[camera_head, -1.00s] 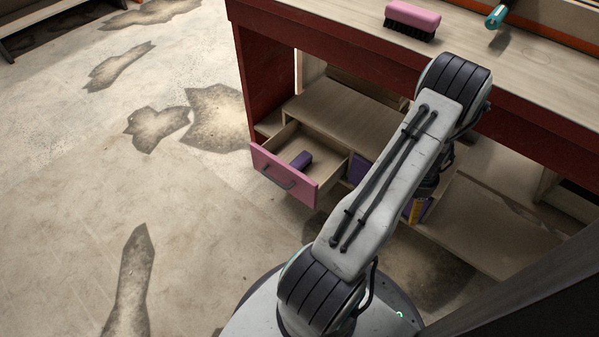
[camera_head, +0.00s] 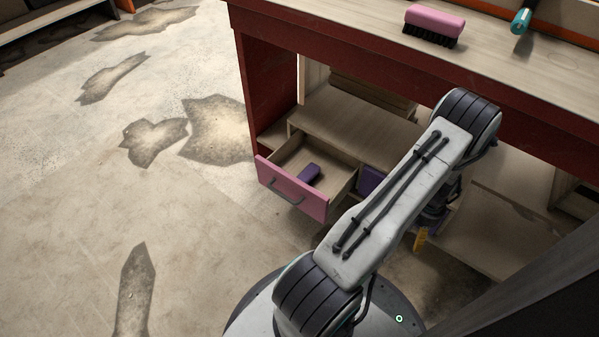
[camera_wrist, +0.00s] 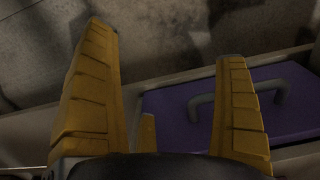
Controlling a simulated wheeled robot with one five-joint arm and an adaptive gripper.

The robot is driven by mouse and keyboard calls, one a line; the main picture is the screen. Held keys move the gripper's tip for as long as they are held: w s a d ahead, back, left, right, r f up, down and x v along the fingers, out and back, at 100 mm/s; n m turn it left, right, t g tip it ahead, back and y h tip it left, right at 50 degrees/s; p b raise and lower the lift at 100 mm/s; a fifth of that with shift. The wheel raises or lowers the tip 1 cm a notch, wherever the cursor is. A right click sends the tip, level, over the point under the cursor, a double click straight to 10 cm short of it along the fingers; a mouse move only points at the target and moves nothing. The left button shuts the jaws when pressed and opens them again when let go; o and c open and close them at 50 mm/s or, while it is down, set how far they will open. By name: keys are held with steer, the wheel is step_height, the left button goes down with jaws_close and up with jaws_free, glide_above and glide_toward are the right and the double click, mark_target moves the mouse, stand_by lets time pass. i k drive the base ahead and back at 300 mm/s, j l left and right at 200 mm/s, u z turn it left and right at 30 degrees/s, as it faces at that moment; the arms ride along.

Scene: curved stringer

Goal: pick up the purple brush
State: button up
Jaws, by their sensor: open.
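The purple brush (camera_head: 309,173) lies in the open pink-fronted drawer (camera_head: 292,186), on the drawer's bare wooden floor. It is small in the head view, and its bristles cannot be made out. My gripper (camera_wrist: 163,45) has yellow fingers standing apart, with nothing seen held between them. In the head view, a yellow finger (camera_head: 420,240) shows below my arm, to the right of the open drawer and apart from the brush. The wrist view does not show the brush.
A purple drawer front (camera_head: 370,182) lies right of the open drawer; its grey handle (camera_wrist: 238,95) shows behind my right finger in the wrist view. A pink brush (camera_head: 435,22) and a teal-handled tool (camera_head: 522,20) lie on the red-edged workbench (camera_head: 385,28). Floor at left is clear.

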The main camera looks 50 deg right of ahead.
mark_target(309, 175)
steer(key=i, duration=1.25)
